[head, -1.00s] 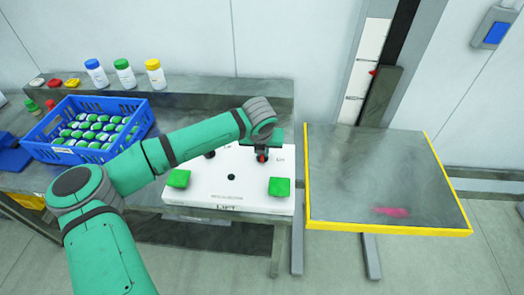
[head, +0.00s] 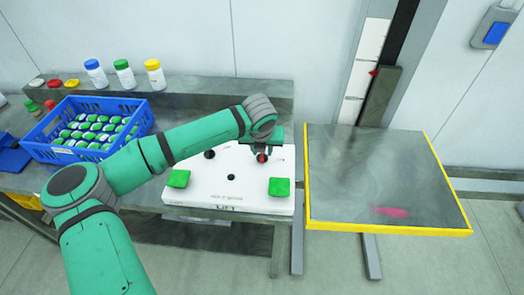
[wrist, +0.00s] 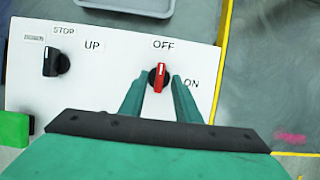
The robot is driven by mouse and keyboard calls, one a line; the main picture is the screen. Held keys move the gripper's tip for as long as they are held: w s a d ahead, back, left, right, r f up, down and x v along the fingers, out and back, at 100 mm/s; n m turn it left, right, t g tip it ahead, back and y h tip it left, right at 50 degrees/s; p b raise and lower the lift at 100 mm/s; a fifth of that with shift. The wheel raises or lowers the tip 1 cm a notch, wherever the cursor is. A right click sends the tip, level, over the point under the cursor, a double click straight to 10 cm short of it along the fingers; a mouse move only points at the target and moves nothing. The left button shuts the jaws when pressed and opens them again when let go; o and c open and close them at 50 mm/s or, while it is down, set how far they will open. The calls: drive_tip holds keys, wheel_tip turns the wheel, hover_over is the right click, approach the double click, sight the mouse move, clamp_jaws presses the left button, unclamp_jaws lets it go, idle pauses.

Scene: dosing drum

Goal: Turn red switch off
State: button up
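The red switch (wrist: 159,77) is a red knob on a black round base on the white control panel (wrist: 105,75). In the wrist view its handle stands nearly upright, its upper end towards the OFF label; the ON label is to its right. My gripper (wrist: 161,80) has one finger on each side of the knob, with narrow gaps showing, so it looks open around it. In the head view my gripper (head: 262,151) is over the panel's far right corner, and the red switch (head: 261,158) shows partly below it.
A black STOP/UP switch (wrist: 56,62) is left on the panel. Green buttons (head: 179,179) (head: 279,187) sit at its front corners. A blue crate (head: 45,150) of green-capped jars stands left. A yellow-edged platform (head: 449,232) is close on the right.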

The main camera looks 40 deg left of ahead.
drive_tip(key=v, duration=0.9)
drive_tip(key=shift+r, duration=0.2)
drive_tip(key=shift+s, duration=0.1)
